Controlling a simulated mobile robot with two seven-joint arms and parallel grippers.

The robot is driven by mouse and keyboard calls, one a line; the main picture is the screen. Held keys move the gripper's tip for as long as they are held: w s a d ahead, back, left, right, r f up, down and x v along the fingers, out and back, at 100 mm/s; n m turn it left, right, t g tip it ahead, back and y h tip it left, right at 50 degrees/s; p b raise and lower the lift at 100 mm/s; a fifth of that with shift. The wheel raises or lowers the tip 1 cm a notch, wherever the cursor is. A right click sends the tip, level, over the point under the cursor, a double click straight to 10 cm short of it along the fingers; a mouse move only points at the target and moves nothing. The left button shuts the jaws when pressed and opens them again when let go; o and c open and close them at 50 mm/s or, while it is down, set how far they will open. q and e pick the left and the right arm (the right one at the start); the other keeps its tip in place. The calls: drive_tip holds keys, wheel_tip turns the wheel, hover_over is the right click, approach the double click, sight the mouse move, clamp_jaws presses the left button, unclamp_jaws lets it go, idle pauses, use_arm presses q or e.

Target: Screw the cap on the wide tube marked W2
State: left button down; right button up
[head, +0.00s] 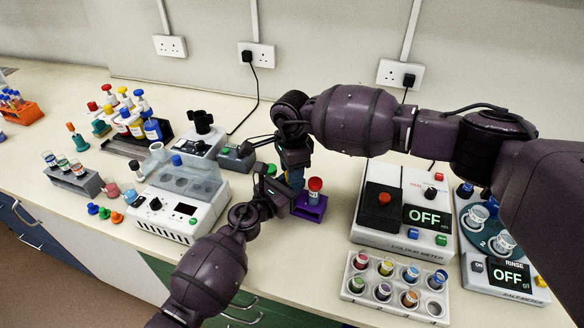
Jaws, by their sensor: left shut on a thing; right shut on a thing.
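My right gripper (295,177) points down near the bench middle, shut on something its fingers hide. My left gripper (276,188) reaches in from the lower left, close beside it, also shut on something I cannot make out. A green piece (271,169) shows just behind the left gripper. A red-capped tube (315,185) stands upright in a purple holder (311,211) just right of both grippers. No W2 marking can be read. Several wide labelled tubes stand in a grey rack (88,186) at the left. A blue cap (92,208), a green cap (104,212) and an orange cap (117,218) lie on the bench.
A white instrument (178,222) stands left of the grippers. The colour meter (398,236) and a RINSE machine (508,283) stand right. A white tray of coloured vials (395,289) is at the front right. Bare bench lies before the purple holder.

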drive_tip(key=shift+s+d+f, duration=0.1)
drive_tip(key=shift+d+f, duration=0.1)
drive_tip(key=shift+f, duration=0.5)
idle(0.5)
drive_tip(key=shift+r, duration=0.15)
drive_tip(key=shift+r, duration=0.35)
drive_tip(key=shift+a+r, duration=0.15)
drive_tip(key=shift+r, duration=0.4)
idle(0.3)
drive_tip(key=shift+f, duration=0.55)
idle(0.8)
